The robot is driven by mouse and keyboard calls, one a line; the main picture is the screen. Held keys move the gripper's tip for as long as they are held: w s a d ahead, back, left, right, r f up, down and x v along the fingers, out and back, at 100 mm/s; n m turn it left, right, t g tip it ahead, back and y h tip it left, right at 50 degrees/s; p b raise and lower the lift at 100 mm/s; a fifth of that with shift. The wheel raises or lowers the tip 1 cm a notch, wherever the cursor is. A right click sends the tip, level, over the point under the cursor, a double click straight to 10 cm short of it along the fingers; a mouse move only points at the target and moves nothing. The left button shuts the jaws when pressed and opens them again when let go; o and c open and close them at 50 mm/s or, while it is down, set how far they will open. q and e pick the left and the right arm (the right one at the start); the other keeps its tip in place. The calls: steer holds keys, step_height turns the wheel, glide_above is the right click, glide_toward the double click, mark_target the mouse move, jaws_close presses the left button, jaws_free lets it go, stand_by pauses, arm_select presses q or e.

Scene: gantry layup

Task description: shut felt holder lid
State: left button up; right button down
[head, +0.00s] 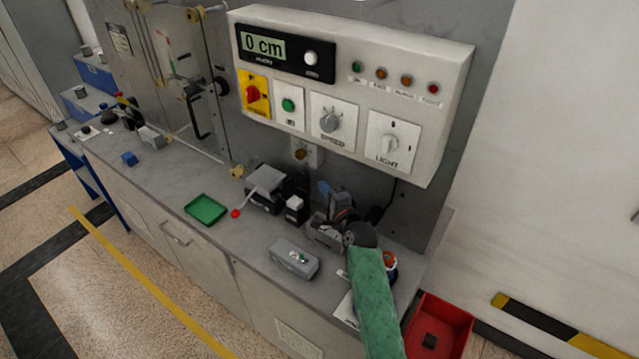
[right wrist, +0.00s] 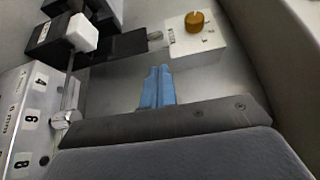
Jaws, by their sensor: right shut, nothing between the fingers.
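I cannot tell for sure which fixture is the felt holder. A grey device with a flat, raised plate (head: 267,178) and a red-knobbed lever (head: 236,213) stands on the bench against the back panel. A small grey box (head: 293,259) lies nearer the front edge. My right gripper (head: 325,188) reaches over the back of the bench, right of the black block. Its blue fingers (right wrist: 158,87) are together and empty in the right wrist view, apart from the things around them. My left gripper is not in view.
A black block with a white top (head: 294,203) stands left of my right gripper; its white part (right wrist: 82,32) shows in the wrist view. A numbered grey unit (right wrist: 28,118) is close by. A green tray (head: 206,209) and red bin (head: 438,322) are farther off. The control box (head: 450,75) overhangs.

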mark_target(303, 180)
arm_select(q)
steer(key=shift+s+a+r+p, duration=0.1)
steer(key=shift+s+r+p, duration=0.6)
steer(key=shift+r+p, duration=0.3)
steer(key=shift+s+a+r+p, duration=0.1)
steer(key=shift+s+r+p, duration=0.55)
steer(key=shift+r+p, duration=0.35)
arm_select(e)
steer(key=x, duration=0.9)
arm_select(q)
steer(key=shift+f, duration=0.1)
